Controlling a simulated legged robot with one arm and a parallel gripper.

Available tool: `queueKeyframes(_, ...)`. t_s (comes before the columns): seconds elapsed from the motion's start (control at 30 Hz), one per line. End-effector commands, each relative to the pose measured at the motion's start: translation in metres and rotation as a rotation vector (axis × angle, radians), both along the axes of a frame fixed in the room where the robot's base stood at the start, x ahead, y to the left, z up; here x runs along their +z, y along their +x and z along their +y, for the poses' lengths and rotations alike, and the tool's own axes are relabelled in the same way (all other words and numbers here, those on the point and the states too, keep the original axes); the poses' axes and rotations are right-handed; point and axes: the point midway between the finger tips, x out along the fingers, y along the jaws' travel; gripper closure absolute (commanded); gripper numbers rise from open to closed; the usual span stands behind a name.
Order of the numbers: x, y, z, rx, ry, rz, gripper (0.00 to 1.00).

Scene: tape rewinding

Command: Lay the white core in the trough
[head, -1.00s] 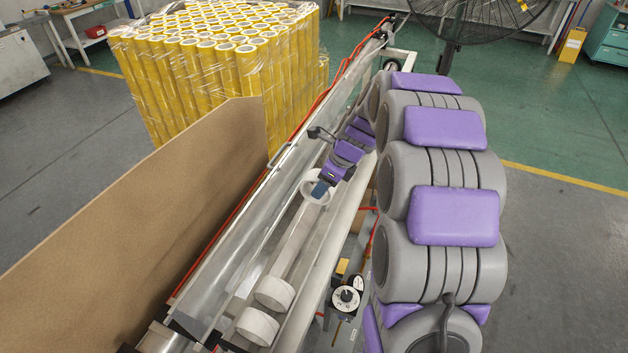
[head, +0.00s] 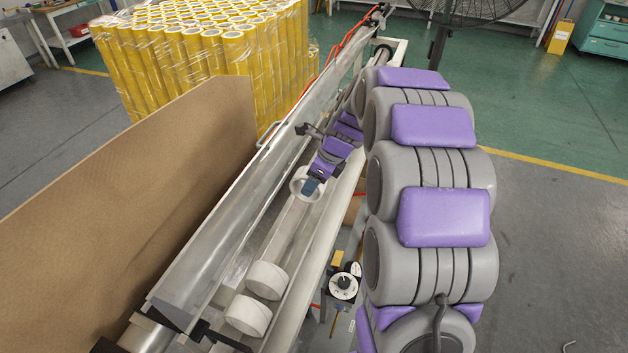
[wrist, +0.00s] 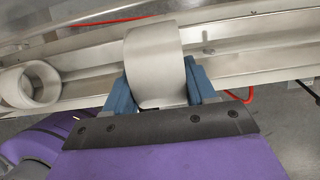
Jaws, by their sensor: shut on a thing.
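My gripper (head: 312,187) is shut on a white core (head: 297,189), a short ring-shaped tube. In the wrist view the blue fingers (wrist: 161,92) press on either side of this core (wrist: 156,55). The core is over the metal trough (head: 287,226), which also shows in the wrist view (wrist: 238,52). I cannot tell whether it touches the trough. Two more white cores, a farther one (head: 267,280) and a nearer one (head: 248,315), lie in the near end of the trough. One white core (wrist: 30,84) shows at the left in the wrist view.
A brown board (head: 130,190) stands left of the machine. Wrapped yellow rolls (head: 200,55) are stacked behind it. A black dial (head: 344,286) sits below the trough's right side. A yellow line (head: 555,167) marks the open floor at right.

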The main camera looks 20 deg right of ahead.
Motion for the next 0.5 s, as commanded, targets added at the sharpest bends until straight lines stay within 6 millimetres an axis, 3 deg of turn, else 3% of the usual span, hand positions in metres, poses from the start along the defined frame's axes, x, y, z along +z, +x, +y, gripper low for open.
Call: queueKeyframes(0.5, -0.046, 0.0, -0.001, 0.0, 0.003, 0.002, 0.62)
